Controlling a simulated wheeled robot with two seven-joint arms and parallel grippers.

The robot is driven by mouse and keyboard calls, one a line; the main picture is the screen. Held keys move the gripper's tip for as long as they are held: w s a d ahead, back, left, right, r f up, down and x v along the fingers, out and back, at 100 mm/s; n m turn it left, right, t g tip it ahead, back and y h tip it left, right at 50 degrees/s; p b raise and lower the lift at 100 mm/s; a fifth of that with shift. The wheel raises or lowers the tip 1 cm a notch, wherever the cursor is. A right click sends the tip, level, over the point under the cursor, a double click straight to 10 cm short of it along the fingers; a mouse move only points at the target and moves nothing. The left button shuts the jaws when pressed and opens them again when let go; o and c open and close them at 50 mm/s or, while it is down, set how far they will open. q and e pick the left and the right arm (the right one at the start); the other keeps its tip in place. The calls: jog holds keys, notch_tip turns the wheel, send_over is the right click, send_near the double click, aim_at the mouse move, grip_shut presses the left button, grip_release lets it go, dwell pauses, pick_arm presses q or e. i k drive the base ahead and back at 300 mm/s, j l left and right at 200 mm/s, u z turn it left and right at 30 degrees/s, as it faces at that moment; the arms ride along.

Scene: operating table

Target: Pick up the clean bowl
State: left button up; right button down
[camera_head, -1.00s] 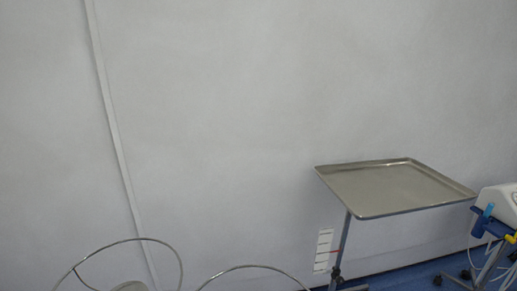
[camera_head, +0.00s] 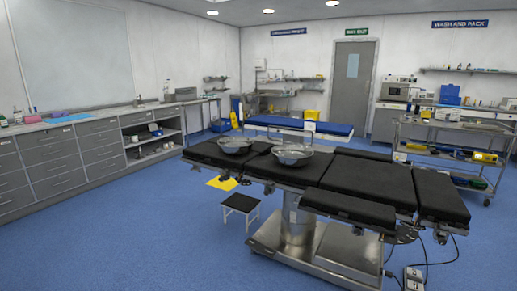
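Two metal bowls rest on the black operating table (camera_head: 366,184) in the head view. One bowl (camera_head: 235,145) is at the table's left end, and the other bowl (camera_head: 292,155) is a little to its right and nearer to me. From here I cannot tell which one is clean, as their insides are too small to make out. Neither of my grippers shows in the view.
A blue-topped trolley (camera_head: 298,126) stands behind the table. A small step stool (camera_head: 241,204) and a yellow floor patch (camera_head: 223,183) are beside the table. Grey cabinets (camera_head: 58,165) line the left wall. A cart (camera_head: 455,155) stands at the right. Blue floor (camera_head: 120,235) is clear at front left.

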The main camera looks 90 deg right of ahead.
aim_at(232, 145)
jog(key=z, duration=2.6)
